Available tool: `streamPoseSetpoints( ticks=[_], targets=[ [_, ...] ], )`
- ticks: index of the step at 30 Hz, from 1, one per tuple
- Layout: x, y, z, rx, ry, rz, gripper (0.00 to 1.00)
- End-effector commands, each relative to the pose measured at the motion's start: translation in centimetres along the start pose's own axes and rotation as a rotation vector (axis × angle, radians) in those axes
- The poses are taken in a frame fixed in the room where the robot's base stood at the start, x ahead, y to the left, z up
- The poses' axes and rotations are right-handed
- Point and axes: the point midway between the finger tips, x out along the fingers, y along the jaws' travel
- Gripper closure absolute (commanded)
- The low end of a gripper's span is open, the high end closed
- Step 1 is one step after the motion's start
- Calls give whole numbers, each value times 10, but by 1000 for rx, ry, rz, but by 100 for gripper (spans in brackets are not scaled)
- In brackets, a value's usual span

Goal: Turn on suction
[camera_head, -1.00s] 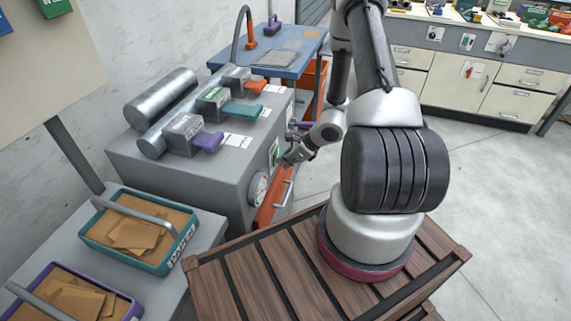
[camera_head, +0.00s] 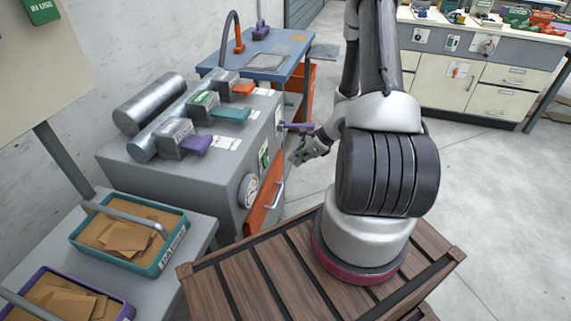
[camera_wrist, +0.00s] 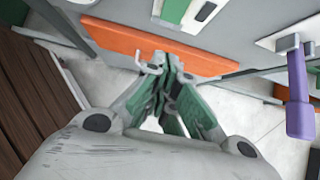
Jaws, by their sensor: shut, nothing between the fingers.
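The grey spiral winder machine (camera_head: 140,172) stands left of my arm. Its front carries a green and white switch (camera_head: 264,159), which also shows at the top of the wrist view (camera_wrist: 188,12). A purple-handled lever (camera_head: 297,127) sticks out farther back on that front. In the wrist view the purple lever (camera_wrist: 299,105) hangs from a metal bracket at the right. My gripper (camera_head: 297,160) is in front of the machine, a little apart from the switch. In the wrist view my gripper (camera_wrist: 168,68) has its fingers together and empty. No readable label says which control is suction.
An orange drawer (camera_head: 265,201) with a handle sits below the switch, beside a round gauge (camera_head: 249,190). Teal (camera_head: 130,234) and purple-rimmed (camera_head: 120,312) trays of brown pieces stand at left. A blue table (camera_head: 285,45) is behind. Floor at right is clear.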

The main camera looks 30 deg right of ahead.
Motion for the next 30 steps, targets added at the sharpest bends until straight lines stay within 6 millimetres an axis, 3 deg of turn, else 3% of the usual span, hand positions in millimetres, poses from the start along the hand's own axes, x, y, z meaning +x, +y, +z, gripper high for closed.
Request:
streamPoseSetpoints(
  ticks=[3,9,30],
  targets=[
    [-22,-1,-3,-1,0,-3,100],
    [-41,0,-6,-1,0,0,100],
    [-41,-1,-1,-2,-2,0,100]
  ],
)
